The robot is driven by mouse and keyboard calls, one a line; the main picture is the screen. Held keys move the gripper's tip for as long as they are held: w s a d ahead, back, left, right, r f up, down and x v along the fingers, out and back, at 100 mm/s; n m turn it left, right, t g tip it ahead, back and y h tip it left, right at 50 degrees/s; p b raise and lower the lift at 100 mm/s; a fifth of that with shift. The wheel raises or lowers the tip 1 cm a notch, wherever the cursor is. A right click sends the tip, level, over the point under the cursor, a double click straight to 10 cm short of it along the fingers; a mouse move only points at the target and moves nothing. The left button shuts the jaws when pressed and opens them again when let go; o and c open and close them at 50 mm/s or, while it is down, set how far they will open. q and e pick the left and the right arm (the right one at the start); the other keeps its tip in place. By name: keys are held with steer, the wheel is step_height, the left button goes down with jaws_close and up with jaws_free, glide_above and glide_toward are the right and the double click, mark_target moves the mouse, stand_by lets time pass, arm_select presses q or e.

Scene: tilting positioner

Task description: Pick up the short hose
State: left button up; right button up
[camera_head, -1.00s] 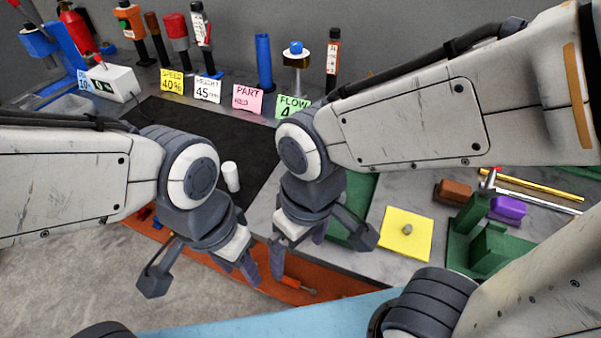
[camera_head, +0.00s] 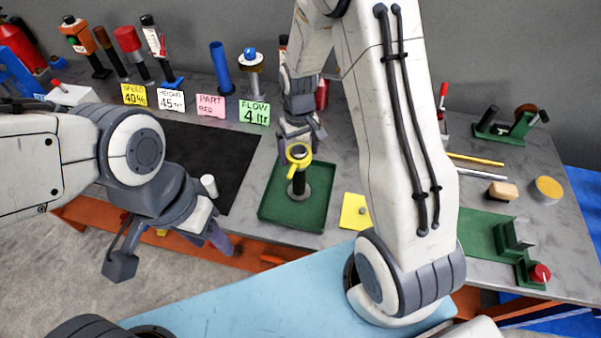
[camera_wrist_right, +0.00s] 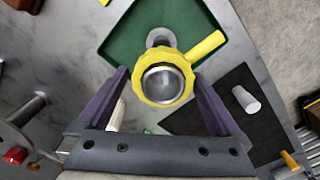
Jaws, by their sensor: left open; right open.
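I cannot tell for sure which thing is the short hose. A yellow ring with a side handle (camera_head: 297,154) sits on top of a dark post in a green tray (camera_head: 275,213). My right gripper (camera_head: 300,133) is open just above and behind it. In the right wrist view the yellow ring (camera_wrist_right: 163,82) shows between the open purple fingers of my right gripper (camera_wrist_right: 160,90). A plain blue tube (camera_head: 221,68) stands upright at the back. My left gripper (camera_head: 218,240) is open and empty at the table's front edge.
A small white cylinder (camera_head: 209,186) stands on a black mat (camera_head: 235,150). A yellow pad (camera_head: 355,212) lies right of the tray. Label cards (camera_head: 211,105) line the back, with upright tools behind. My right arm hides part of the right middle.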

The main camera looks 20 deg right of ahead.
mark_target(298, 168)
steer(key=shift+f, duration=0.75)
steer(key=shift+s+a+f+p, duration=0.1)
steer(key=shift+s+f+p, duration=0.1)
steer(key=shift+f+p, duration=0.45)
step_height(298, 168, down, 3)
steer(key=shift+f+p, duration=0.1)
steer(key=shift+p, duration=0.7)
steer(key=shift+f, duration=0.4)
jaws_close()
